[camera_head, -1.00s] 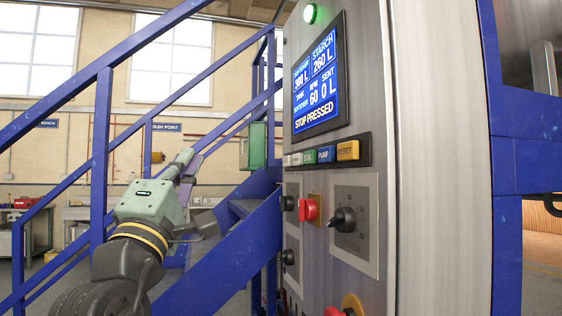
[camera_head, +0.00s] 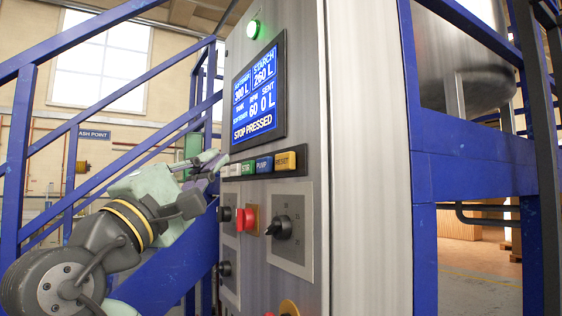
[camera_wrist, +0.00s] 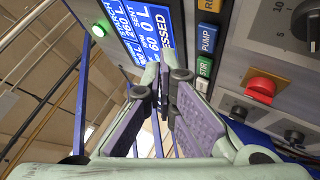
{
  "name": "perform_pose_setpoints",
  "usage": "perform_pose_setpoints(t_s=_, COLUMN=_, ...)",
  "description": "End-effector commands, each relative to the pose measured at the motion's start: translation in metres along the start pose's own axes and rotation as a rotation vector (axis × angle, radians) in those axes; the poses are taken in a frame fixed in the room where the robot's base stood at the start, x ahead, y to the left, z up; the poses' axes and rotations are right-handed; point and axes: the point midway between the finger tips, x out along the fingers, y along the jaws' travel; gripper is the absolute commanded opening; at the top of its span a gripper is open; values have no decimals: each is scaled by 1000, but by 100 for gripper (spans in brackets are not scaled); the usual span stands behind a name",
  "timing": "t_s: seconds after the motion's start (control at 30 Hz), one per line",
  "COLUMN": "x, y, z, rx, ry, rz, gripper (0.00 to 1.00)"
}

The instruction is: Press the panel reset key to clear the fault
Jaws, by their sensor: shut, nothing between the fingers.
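The reset key (camera_head: 285,161) is the yellow-orange key at the right end of the panel's key row. It shows partly at the top edge of the wrist view (camera_wrist: 210,4). The control panel's screen (camera_head: 258,90) reads "STOP PRESSED". My gripper (camera_head: 217,162) is shut and empty, just left of the key row in the head view, with the other keys between it and the reset key. In the wrist view its closed fingertips (camera_wrist: 165,72) overlap the area below the screen. I cannot tell whether they touch the panel.
The blue PUMP key (camera_head: 264,164) and green STIR key (camera_head: 248,167) sit left of reset. Below are a red switch (camera_head: 247,219) and black selector knobs (camera_head: 280,228). A green lamp (camera_head: 253,29) is lit above the screen. Blue stair rails (camera_head: 70,150) stand behind my arm.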

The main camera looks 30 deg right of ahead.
Motion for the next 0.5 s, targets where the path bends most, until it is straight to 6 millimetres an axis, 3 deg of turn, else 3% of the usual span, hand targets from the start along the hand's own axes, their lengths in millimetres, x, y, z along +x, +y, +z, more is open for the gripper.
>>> perform_pose_setpoints(t_s=0.5, x=47, y=-35, z=35, rx=0, ry=-2, rz=-1, gripper=0)
